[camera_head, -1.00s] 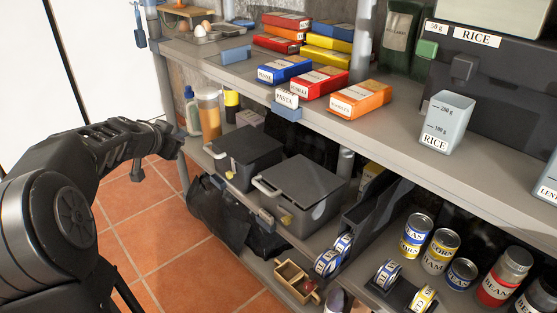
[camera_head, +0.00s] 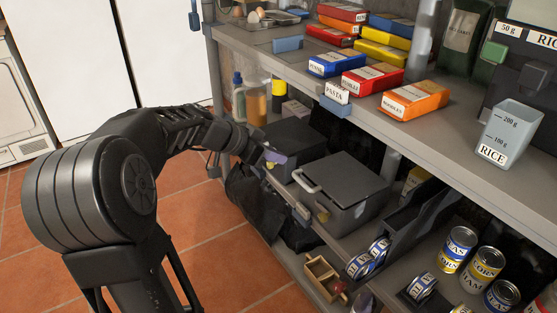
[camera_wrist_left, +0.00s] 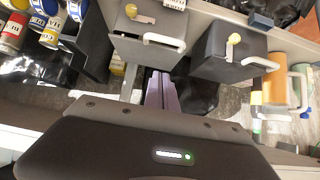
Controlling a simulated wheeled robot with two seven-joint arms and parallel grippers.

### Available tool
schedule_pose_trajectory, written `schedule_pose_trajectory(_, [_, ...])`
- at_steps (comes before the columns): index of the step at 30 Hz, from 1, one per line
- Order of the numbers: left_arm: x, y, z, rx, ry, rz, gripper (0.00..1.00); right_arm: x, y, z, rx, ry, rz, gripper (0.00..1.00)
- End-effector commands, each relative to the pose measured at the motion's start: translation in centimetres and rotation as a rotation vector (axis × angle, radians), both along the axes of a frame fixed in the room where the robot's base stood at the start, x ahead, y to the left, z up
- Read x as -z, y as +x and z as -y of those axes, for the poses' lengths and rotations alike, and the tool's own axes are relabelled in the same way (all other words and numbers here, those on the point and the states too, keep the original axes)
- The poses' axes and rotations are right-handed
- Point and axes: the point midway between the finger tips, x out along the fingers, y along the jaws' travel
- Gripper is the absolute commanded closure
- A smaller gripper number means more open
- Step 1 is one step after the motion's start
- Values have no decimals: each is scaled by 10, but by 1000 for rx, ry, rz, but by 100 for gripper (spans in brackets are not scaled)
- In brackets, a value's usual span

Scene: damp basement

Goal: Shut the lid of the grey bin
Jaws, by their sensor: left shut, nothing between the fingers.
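The grey bin (camera_head: 352,212) stands on the lower shelf, with a dark lid (camera_head: 340,177) lying across its top and a pale handle (camera_head: 306,181) at its front left. The fingers (camera_wrist_left: 161,90) also show in the left wrist view, apart from both handles. My right gripper is not in view.
The upper shelf (camera_head: 292,50) overhangs the bins and carries food boxes. A jar (camera_head: 256,104) stands left of the dark bin. Black bags (camera_head: 262,207) hang below. Cans (camera_head: 457,248) and a sloped rack (camera_head: 408,205) are to the right. The tiled floor is open.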

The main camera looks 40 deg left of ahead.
Motion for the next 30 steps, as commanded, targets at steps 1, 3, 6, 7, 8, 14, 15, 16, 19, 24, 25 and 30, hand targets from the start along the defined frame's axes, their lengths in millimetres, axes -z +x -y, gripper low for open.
schedule_pose_trajectory(1, [7, 5, 2, 0, -3, -1, 100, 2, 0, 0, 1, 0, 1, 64])
schedule_pose_trajectory(3, [14, 14, 4, 1, -3, -1, 100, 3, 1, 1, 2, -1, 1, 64])
schedule_pose_trajectory(6, [27, 28, 9, 2, -5, -2, 100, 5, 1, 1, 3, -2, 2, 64])
schedule_pose_trajectory(7, [31, 33, 10, 1, -5, -1, 100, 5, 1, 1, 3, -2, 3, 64])
schedule_pose_trajectory(8, [35, 38, 12, 2, -5, -2, 100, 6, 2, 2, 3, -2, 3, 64])
schedule_pose_trajectory(14, [63, 62, 19, -1, -4, -2, 100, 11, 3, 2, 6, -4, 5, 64])
schedule_pose_trajectory(15, [70, 62, 18, -3, -3, -2, 100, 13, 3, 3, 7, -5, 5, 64])
schedule_pose_trajectory(16, [74, 63, 18, -3, -3, -1, 100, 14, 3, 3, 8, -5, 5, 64])
schedule_pose_trajectory(19, [84, 64, 19, -2, -2, -1, 100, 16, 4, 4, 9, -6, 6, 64])
schedule_pose_trajectory(24, [92, 65, 19, -2, -1, 0, 100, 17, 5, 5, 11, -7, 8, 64])
schedule_pose_trajectory(25, [92, 65, 19, -2, -1, 0, 100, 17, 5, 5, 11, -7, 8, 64])
schedule_pose_trajectory(30, [92, 65, 19, -1, 0, 0, 100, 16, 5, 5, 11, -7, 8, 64])
